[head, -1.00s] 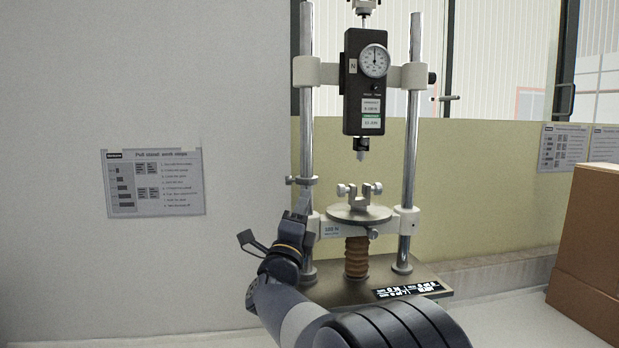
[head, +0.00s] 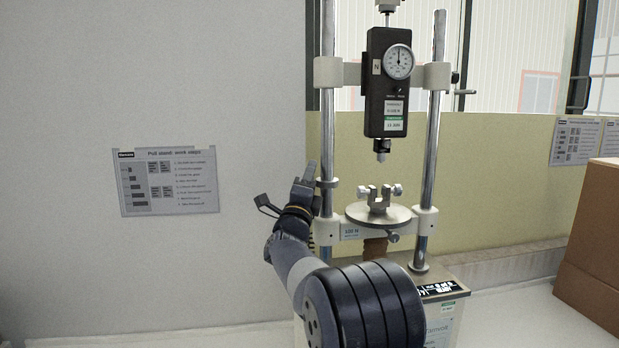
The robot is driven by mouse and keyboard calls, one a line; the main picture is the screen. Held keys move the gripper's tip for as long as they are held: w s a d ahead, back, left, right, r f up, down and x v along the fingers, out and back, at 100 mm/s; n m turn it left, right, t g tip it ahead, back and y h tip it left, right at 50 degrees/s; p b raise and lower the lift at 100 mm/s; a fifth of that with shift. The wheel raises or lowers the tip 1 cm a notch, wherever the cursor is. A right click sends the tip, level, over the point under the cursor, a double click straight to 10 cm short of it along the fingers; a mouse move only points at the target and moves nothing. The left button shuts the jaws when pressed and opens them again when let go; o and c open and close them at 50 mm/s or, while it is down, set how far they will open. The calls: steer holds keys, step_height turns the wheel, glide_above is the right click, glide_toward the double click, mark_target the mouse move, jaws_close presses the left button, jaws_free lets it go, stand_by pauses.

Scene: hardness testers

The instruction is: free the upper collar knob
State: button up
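The test stand has two steel columns, and a black force gauge with a round dial (head: 388,82) hangs between them. White upper collars clamp both columns; the right upper collar (head: 436,76) has a small dark knob (head: 455,78) on its outer side. The left upper collar (head: 329,71) shows no clear knob. My gripper (head: 310,172) points upward beside the left column, near a small ring collar (head: 328,184). It is well below the upper collars and across the stand from the dark knob. Its finger opening is too small to judge, and I cannot tell whether it touches the column.
A round table (head: 378,216) with a small clamp (head: 379,197) stands between the columns, right of my gripper. A cardboard box (head: 594,235) stands at the far right. A notice (head: 168,181) hangs on the grey wall at left. The space left of the stand is open.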

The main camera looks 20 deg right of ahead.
jaws_close()
steer(key=shift+r+n+y+p, duration=0.1)
steer(key=shift+n+y+p, duration=0.25)
steer(key=shift+p, duration=0.25)
steer(key=shift+s+f+n+g+y+p, duration=0.1)
steer(key=shift+f+n+g+y+p, duration=0.35)
steer(key=shift+n+g+y+p, duration=1.2)
steer(key=shift+s+f+n+g+y+b, duration=0.1)
steer(key=shift+f+n+g+y+b, duration=0.25)
steer(key=shift+g+y, duration=1.45)
steer(key=shift+f+n+g+y+p, duration=0.5)
steer(key=shift+n+g+p, duration=0.35)
steer(key=shift+g, duration=2.1)
